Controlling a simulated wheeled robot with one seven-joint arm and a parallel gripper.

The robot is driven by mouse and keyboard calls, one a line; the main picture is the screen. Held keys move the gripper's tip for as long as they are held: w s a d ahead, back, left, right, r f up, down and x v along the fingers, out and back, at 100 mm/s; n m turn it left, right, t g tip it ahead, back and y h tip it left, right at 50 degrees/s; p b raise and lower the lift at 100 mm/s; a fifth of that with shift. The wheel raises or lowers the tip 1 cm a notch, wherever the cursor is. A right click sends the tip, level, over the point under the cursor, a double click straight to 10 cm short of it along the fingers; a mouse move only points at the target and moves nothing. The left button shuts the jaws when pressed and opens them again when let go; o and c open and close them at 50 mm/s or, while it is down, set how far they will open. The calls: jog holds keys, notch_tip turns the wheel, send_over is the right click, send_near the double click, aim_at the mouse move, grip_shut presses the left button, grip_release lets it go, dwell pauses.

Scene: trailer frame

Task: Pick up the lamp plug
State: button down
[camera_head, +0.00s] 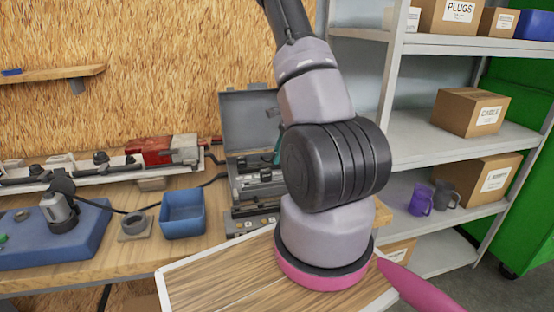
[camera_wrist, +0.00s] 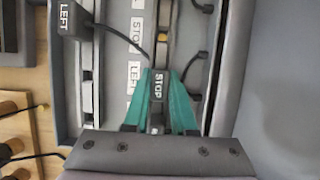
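Several small plugs with white labels show in the wrist view. A dark grey plug labelled LEFT (camera_wrist: 72,20) with a black cord is at the upper left. A dark plug labelled STOP (camera_wrist: 158,88) sits between the teal fingers of my gripper (camera_wrist: 159,85), which appear to touch it on both sides. I see no label reading "lamp". In the head view my arm covers most of the gripper; a bit of teal (camera_head: 277,150) shows beside it, at the open grey toolbox (camera_head: 249,118). Whether the STOP plug still rests on something is hidden.
A blue bin (camera_head: 183,214) and a blue block (camera_head: 40,238) with a corded dark part stand on the workbench. A light board with a red lamp (camera_head: 160,149) lies at the back. Grey shelves with cardboard boxes (camera_head: 470,112) and mugs (camera_head: 422,200) stand at right.

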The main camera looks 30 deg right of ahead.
notch_tip(320, 180, up, 10)
jog(key=shift+r, duration=0.2)
dwell(0.4)
jog(key=w+a+f, duration=0.1)
jog(key=a+f, duration=0.1)
jog(key=a, duration=0.4)
jog(key=shift+w+f, duration=0.25)
jog(key=shift+w, duration=0.1)
jog(key=shift+f, duration=0.1)
jog(key=shift+f, duration=1.7)
jog(key=shift+f, duration=0.15)
jog(key=shift+f, duration=0.3)
